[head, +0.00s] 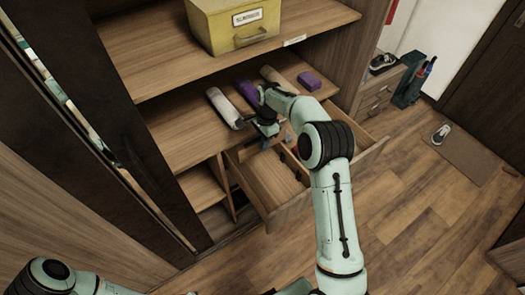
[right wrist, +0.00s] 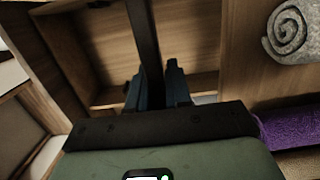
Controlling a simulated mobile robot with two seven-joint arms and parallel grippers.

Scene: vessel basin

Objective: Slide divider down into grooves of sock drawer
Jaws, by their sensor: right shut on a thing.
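The wooden sock drawer (head: 262,183) is pulled out below a shelf in the head view. My right gripper (head: 264,130) is over the drawer's back part, near the shelf edge. In the right wrist view my right gripper (right wrist: 158,90) is shut on a dark, thin upright strip, which looks like the divider (right wrist: 144,35) seen nearly edge-on. Wooden drawer walls (right wrist: 60,75) show around it. The divider's lower edge and the grooves cannot be made out, so I cannot tell whether it sits in them. My left gripper is outside the view.
Rolled cloths, a light one (head: 224,107) and a purple one (head: 250,92), lie on the shelf just behind my right gripper. A yellow bin (head: 236,25) stands on the upper shelf.

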